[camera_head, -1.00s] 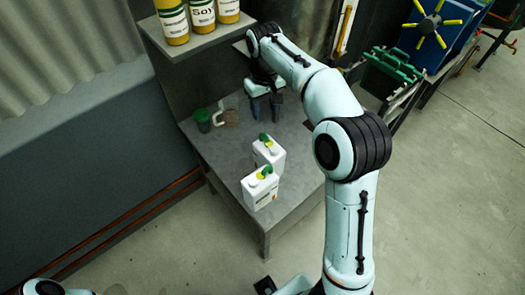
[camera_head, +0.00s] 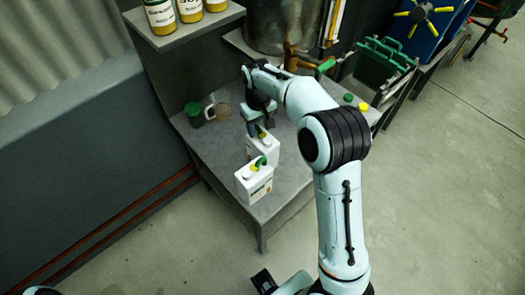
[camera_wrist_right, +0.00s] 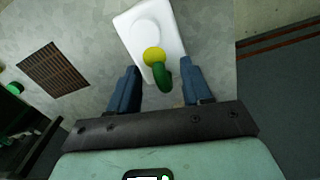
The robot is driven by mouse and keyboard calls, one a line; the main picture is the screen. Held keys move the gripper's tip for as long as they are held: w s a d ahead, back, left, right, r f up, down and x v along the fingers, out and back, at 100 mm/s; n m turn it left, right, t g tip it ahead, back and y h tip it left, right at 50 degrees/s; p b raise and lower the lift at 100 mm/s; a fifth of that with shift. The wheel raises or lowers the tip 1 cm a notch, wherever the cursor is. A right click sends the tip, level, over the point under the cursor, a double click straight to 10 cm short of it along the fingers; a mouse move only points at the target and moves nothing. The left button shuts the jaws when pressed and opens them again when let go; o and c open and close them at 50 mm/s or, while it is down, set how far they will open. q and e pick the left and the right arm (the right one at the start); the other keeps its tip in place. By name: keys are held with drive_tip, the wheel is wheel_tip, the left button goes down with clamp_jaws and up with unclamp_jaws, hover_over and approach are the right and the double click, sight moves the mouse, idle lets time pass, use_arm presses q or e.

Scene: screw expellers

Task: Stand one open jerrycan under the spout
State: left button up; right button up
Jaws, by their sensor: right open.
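Two white jerrycans with yellow and green parts on top stand upright on the grey bench: a front one (camera_head: 254,184) and a rear one (camera_head: 264,150). My right gripper (camera_head: 258,126) is open just above and behind the rear jerrycan, partly hiding its top. In the right wrist view, a white jerrycan (camera_wrist_right: 140,25) lies beyond the open fingers (camera_wrist_right: 162,68); its green part shows between them, without visible grip. I cannot tell whether either jerrycan is open. A brass-coloured pipe (camera_head: 291,56), possibly the spout, shows below the metal drum.
A dark green container (camera_head: 194,114) and a mug (camera_head: 220,110) stand at the bench's left. A green cap-like piece (camera_head: 348,98) and a yellow one (camera_head: 363,106) lie at the right. A shelf (camera_head: 185,32) with bottles overhangs the back left.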

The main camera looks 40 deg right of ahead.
drive_tip(key=shift+c, duration=0.3)
clamp_jaws()
drive_tip(key=shift+r, duration=0.1)
idle(1.0)
